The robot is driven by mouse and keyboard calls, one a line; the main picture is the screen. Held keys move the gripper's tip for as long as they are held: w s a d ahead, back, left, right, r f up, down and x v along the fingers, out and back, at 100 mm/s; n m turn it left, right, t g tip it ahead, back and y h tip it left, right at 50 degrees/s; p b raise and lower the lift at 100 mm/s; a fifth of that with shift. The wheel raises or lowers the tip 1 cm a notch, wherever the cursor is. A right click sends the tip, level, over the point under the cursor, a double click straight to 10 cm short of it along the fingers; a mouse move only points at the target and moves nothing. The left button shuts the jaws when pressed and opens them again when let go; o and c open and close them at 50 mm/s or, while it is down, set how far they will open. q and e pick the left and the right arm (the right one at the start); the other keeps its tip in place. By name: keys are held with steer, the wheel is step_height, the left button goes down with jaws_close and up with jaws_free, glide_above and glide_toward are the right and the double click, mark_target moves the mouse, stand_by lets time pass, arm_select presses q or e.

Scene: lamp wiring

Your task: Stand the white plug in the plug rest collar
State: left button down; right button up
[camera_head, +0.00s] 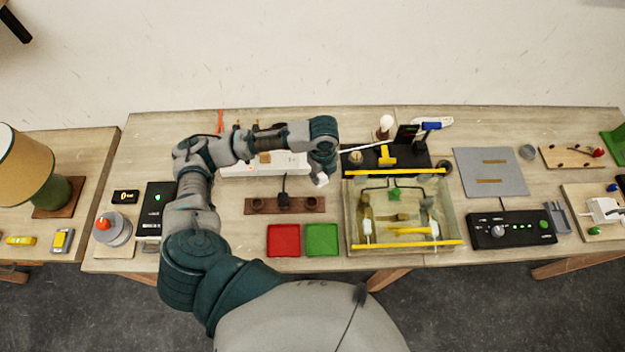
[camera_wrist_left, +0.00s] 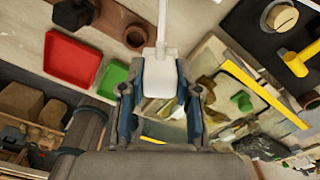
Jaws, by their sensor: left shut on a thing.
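My left gripper (camera_head: 322,170) is shut on the white plug (camera_head: 321,180), which hangs in the air above the table, just behind the right end of the brown plug rest (camera_head: 270,205). In the left wrist view the white plug (camera_wrist_left: 160,76) sits between the two fingers (camera_wrist_left: 160,92), with a white cord or stem running up from it. The brown rest shows there too (camera_wrist_left: 110,16), with a round collar (camera_wrist_left: 135,37) left of the plug, apart from it. A black plug (camera_head: 283,196) stands at the rest's middle. The right gripper is not in view.
A red tray (camera_head: 284,255) and a green tray (camera_head: 321,254) lie in front of the rest. A clear bin with yellow edges (camera_head: 403,247) stands to the right. A white power strip (camera_head: 238,170) lies behind, partly under my left arm.

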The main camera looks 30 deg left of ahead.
arm_select(q)
steer(key=s+f+m+b, duration=0.1)
steer(key=m, duration=0.4)
steer(key=s+f+m+b, duration=0.1)
steer(key=f+m, duration=0.1)
steer(key=m, duration=0.3)
steer(key=s+a+f+m+b, duration=0.1)
steer(key=s+f+m, duration=0.1)
steer(key=m, duration=0.3)
steer(key=shift+f+b, duration=0.15)
steer(key=shift+b, duration=0.25)
steer(key=shift+r+p, duration=0.2)
steer(key=shift+p, duration=0.45)
steer(key=shift+d, duration=0.1)
steer(key=shift+f, duration=0.25)
steer(key=shift+f, duration=0.4)
